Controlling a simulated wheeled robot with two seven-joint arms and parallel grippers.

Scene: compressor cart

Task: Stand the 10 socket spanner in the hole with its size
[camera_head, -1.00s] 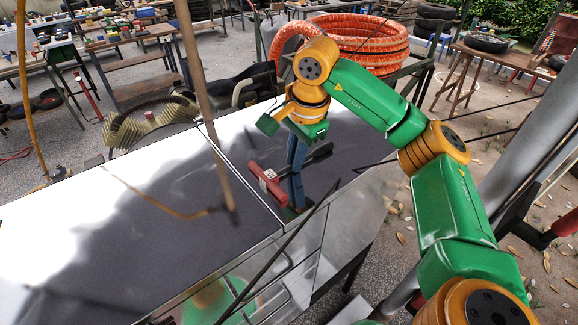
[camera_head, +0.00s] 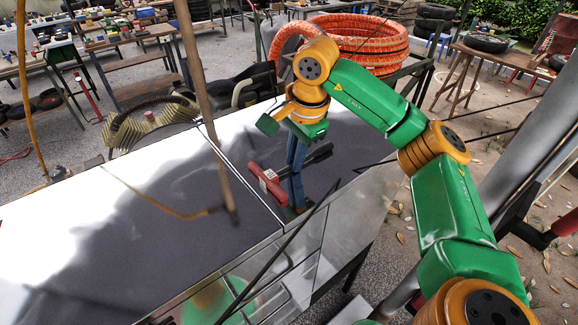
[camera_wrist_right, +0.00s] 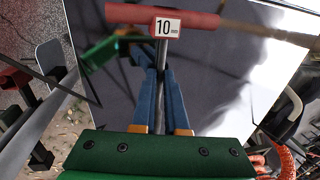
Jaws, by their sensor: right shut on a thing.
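The 10 socket spanner has a red T-handle (camera_head: 268,184) and a steel shaft. In the right wrist view its red handle (camera_wrist_right: 190,20) lies across the top with a white "10 mm" label. My right gripper (camera_head: 298,200) points down over the shiny cart top and is shut on the spanner. The blue fingers (camera_wrist_right: 160,75) have the shaft between them. In the head view the shaft appears to slant up right behind the fingers, to a dark end (camera_head: 318,153). No hole with a size mark can be made out. My left gripper is not in view.
The cart's mirror-like top (camera_head: 130,230) reflects the arm and is mostly bare. A brown pole (camera_head: 190,60) and a yellow-ended hose or its reflection cross the left part. A ribbed compressor (camera_head: 150,128) and orange coiled hose (camera_head: 365,40) stand behind.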

